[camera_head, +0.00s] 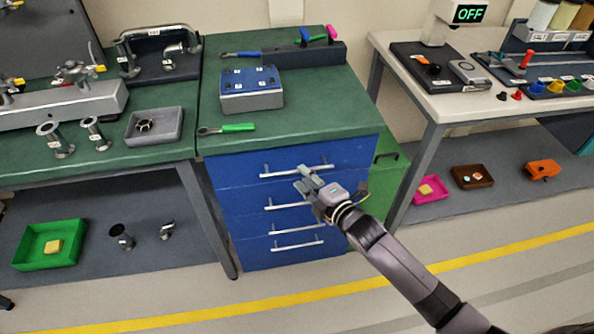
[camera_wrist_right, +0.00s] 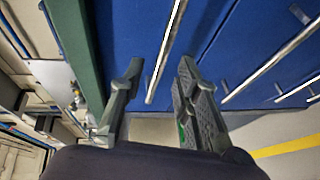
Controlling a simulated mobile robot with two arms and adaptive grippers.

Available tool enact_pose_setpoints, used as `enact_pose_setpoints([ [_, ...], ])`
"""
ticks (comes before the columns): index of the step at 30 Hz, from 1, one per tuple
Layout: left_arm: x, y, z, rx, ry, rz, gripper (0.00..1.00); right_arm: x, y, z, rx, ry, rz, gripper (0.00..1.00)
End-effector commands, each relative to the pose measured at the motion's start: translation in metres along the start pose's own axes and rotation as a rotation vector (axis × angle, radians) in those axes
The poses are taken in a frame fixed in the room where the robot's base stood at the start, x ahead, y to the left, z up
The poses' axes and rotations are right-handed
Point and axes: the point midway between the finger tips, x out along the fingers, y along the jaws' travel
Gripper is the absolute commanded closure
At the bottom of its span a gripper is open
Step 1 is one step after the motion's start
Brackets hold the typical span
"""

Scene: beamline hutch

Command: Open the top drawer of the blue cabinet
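The blue cabinet (camera_head: 235,185) stands under a green worktop in the head view, with several drawers stacked one above another. The top drawer (camera_head: 235,172) looks closed, flush with the fronts below. Its silver bar handle (camera_head: 280,174) runs across the front. My right gripper (camera_head: 303,178) is at the right part of this handle. In the right wrist view my right gripper (camera_wrist_right: 157,85) is open, and the top handle (camera_wrist_right: 166,48) runs between the two fingers, with no visible grip on it. Whether a finger touches the bar cannot be told. My left gripper is not in view.
Lower handles (camera_head: 290,206) lie just beneath the gripper. A blue-topped box (camera_head: 250,100) and a green-handled tool (camera_head: 238,127) lie on the worktop. A white table (camera_head: 440,100) stands right. The floor (camera_head: 300,285) before the cabinet is clear.

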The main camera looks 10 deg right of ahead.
Motion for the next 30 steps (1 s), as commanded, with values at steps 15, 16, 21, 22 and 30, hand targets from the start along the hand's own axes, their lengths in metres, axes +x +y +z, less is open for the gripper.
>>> enact_pose_setpoints([
  [15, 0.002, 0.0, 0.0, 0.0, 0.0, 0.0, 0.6, 0.043, 0.0, 0.0, 0.001, 0.001, -0.001, 0.7],
  [16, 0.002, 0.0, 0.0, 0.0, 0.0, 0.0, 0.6, 0.043, 0.0, 0.0, 0.001, 0.001, -0.001, 0.7],
  [21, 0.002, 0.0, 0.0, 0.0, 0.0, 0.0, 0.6, 0.043, 0.0, 0.0, 0.001, 0.001, -0.001, 0.74],
  [22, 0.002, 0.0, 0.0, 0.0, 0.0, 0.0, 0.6, 0.043, 0.0, 0.0, 0.001, 0.001, -0.001, 0.76],
  [30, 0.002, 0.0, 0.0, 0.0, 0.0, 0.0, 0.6, 0.043, 0.0, 0.0, 0.001, 0.0, -0.001, 0.94],
])
